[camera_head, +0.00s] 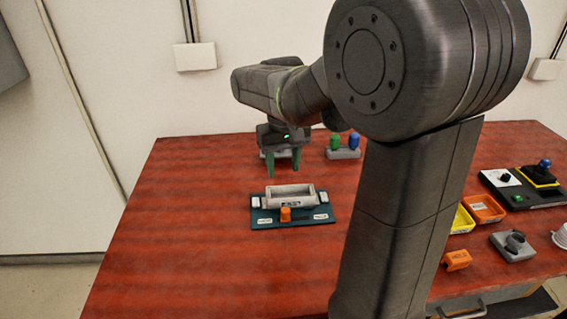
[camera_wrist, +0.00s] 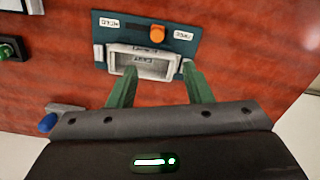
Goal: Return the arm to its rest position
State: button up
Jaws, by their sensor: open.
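My gripper (camera_head: 283,164) hangs at the end of my arm over the back left of the red table (camera_head: 180,220). Its two green fingers point down and stand apart with nothing between them. In the wrist view my gripper (camera_wrist: 160,88) also shows open, with its fingers on either side of the near edge of a grey tray in the picture. The grey tray (camera_head: 290,202) sits on a dark teal board (camera_head: 262,222) in front of the gripper. An orange piece (camera_head: 285,214) stands at the board's front edge, between white labels.
A grey holder (camera_head: 343,154) with coloured knobs stands behind the board. At right are a yellow bin (camera_head: 461,220), an orange bin (camera_head: 484,208), a black panel (camera_head: 520,190), a grey device (camera_head: 513,247) and an orange block (camera_head: 456,260). The table's left side is clear.

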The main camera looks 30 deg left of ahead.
aim_at(289, 209)
jog(key=shift+f, duration=0.1)
dwell(0.3)
notch_tip(289, 209, down, 14)
jog(key=shift+d+r, duration=0.1)
jog(key=shift+r, duration=0.1)
jog(key=shift+w+d+f, duration=0.1)
jog(key=shift+w+d, duration=0.05)
jog(key=shift+w, duration=0.1)
jog(key=shift+w+d, duration=0.25)
jog(key=shift+d, duration=0.1)
